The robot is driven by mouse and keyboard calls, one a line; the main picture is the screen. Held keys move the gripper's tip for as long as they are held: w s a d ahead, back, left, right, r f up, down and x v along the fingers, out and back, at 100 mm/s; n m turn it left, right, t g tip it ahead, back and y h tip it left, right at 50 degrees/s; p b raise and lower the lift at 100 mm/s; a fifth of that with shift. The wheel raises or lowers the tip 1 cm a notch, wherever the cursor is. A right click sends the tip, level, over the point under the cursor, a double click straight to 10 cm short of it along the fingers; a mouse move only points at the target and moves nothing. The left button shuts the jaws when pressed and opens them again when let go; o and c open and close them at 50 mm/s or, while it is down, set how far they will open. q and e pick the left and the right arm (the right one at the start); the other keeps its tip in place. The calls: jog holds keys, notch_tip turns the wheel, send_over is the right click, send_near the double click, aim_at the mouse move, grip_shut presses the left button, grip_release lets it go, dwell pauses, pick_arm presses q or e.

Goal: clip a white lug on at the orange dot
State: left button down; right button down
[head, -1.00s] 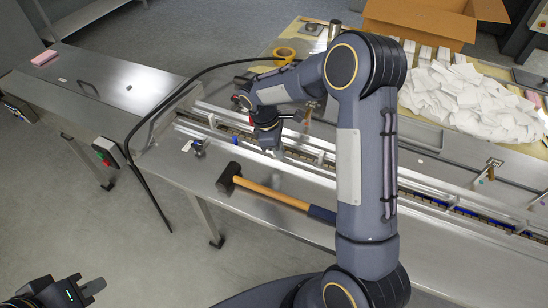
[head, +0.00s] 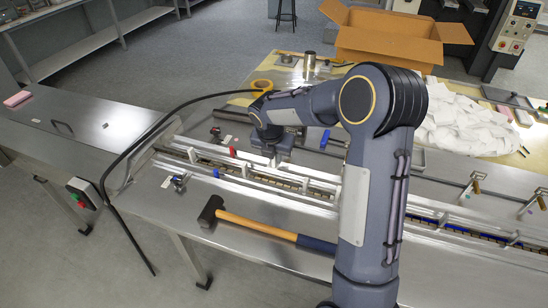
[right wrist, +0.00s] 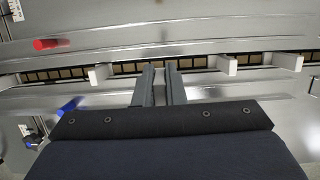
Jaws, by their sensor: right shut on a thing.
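My right gripper (right wrist: 159,82) is shut, its two fingers close together over the chain channel in the right wrist view. What it grips is mostly hidden between the fingers; it sits in line with the white lugs. In the head view the right gripper (head: 271,158) is low over the wrapper's infeed channel (head: 310,184). White lugs stand along the chain on both sides of the fingers: one to the left (right wrist: 98,73), another to the right (right wrist: 227,65) and one farther right (right wrist: 290,62). I cannot make out the orange dot. My left gripper is not in view.
A mallet (head: 262,227) lies on the steel deck in front of the channel. A red handle (right wrist: 50,43) and a blue handle (right wrist: 70,107) flank the chain. A black cable (head: 140,150) loops at left. An open carton (head: 385,45) and a white heap (head: 462,128) are behind.

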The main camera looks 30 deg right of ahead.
aim_at(276, 176)
notch_tip(276, 176, down, 8)
jog(key=b, duration=0.6)
jog(key=shift+r, duration=0.25)
jog(key=shift+s+f, duration=0.1)
jog(key=shift+f, duration=0.05)
jog(key=shift+s+a+f, duration=0.1)
jog(key=shift+s+f, duration=0.05)
jog(key=shift+f, duration=0.15)
jog(key=c, duration=1.7)
grip_release()
jog(key=o, duration=0.3)
jog(key=shift+f, duration=0.1)
jog(key=v, duration=0.5)
jog(key=w+v, duration=0.1)
jog(key=v, duration=0.2)
jog(key=shift+a+r, duration=0.1)
jog(key=shift+r, duration=0.35)
